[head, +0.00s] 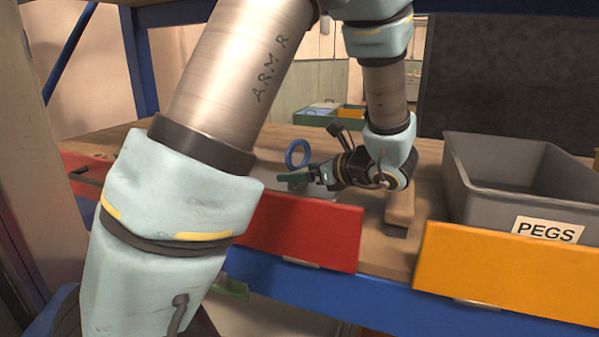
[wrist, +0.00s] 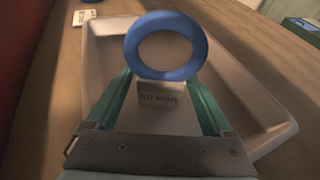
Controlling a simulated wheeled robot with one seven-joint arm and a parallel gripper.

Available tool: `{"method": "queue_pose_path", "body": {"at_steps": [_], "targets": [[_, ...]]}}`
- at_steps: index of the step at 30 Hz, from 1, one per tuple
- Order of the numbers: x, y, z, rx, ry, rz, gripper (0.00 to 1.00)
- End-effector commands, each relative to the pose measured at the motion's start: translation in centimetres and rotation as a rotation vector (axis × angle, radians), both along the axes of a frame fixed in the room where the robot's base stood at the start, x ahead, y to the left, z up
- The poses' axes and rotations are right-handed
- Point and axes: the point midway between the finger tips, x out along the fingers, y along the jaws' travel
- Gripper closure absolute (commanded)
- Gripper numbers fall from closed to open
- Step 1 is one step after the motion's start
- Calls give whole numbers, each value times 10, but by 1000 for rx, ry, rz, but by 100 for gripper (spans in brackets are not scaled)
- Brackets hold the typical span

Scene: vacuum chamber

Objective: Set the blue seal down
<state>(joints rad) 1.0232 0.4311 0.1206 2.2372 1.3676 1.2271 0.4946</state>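The blue seal (head: 298,153) is a plain ring standing upright at the fingertips of my gripper (head: 296,178). In the wrist view the ring (wrist: 165,45) faces the camera, its lower edge at the ends of the two green fingers of my gripper (wrist: 160,78). The fingers are apart by about the ring's lower width and appear shut on it; the exact contact is hidden. A shallow pale tray (wrist: 245,85) lies beneath and beyond the ring.
A grey bin labelled PEGS (head: 480,199) stands right on the wooden bench. Red (head: 308,230) and orange (head: 510,270) panels line the front edge. A green tray (head: 315,116) sits behind. A small white card (wrist: 85,17) lies left of the pale tray.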

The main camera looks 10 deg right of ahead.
Motion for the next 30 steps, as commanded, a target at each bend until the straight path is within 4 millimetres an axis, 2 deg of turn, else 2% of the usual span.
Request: {"method": "queue_pose_path", "body": {"at_steps": [1, 3, 8, 11, 15, 17, 30], "targets": [[-5, 2, -15, 12, 28, -2, 8], [-5, 2, -15, 12, 29, -3, 3], [-5, 2, -16, 12, 29, -3, 3], [-5, 2, -13, 11, 30, -4, 3], [-6, 0, 1, 11, 29, -6, 3], [-15, -9, 0, 9, 26, -10, 3], [-78, -60, 37, 6, 16, -6, 3]]}}
